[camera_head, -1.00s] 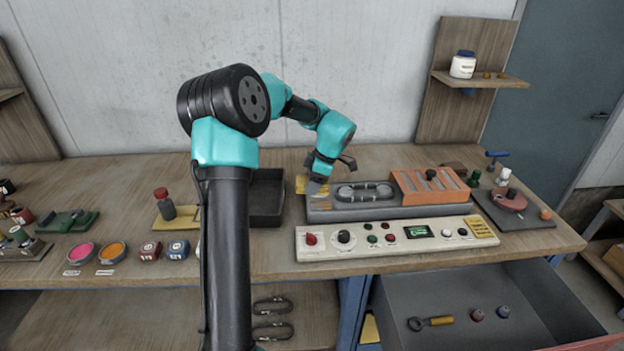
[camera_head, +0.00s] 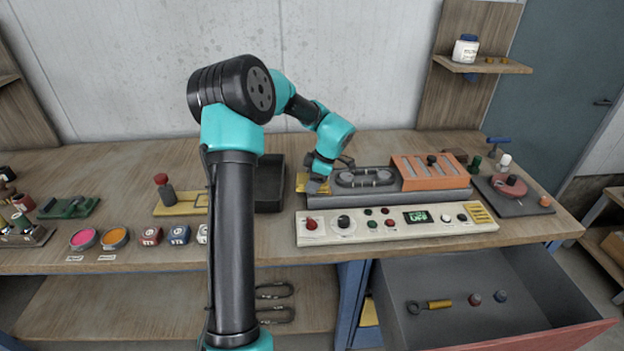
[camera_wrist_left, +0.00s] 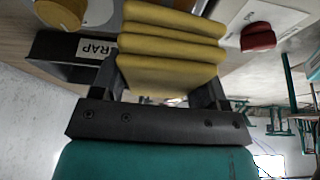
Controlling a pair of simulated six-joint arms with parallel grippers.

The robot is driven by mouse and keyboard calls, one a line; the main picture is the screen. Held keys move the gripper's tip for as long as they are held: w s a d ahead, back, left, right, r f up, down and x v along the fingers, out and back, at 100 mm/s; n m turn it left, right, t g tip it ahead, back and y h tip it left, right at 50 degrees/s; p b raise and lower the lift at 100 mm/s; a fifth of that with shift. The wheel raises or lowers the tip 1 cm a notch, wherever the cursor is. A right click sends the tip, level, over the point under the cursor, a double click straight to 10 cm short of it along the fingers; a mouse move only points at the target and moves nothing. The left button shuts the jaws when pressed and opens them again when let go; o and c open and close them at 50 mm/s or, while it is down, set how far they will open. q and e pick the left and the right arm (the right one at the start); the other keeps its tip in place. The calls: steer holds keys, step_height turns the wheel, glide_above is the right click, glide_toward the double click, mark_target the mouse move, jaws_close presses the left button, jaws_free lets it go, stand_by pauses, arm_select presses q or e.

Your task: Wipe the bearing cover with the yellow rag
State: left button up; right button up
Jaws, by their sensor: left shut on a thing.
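My left gripper (camera_head: 317,184) reaches down at the left end of the long grey fixture (camera_head: 330,202) on the bench. It is shut on the folded yellow rag (camera_wrist_left: 170,45), which fills the space between the fingers in the left wrist view. In the head view only part of the yellow rag (camera_head: 302,181) shows beside the gripper. A dark grey oval part (camera_head: 365,178) with rounded ends lies on the fixture just right of the gripper; I cannot tell if it is the bearing cover. Contact under the rag is hidden. My right gripper is not in view.
A control panel (camera_head: 375,228) with knobs stands in front of the fixture. An orange rack (camera_head: 425,180) sits on its right part. A dark tray (camera_head: 270,205) is left of the gripper. An open drawer (camera_head: 550,320) juts out below right.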

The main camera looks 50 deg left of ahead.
mark_target(331, 190)
arm_select(q)
steer(key=shift+f, duration=0.95)
stand_by(0.6)
steer(key=shift+w, duration=0.1)
steer(key=shift+w+d+r, duration=0.1)
steer(key=shift+w+d, duration=0.85)
steer(key=shift+w, duration=0.15)
steer(key=shift+w+d, duration=0.65)
steer(key=shift+w, duration=0.15)
steer(key=shift+w+d, duration=0.25)
steer(key=shift+w, duration=0.1)
steer(key=shift+c, duration=1)
steer(key=shift+w, duration=0.15)
steer(key=shift+c, duration=0.4)
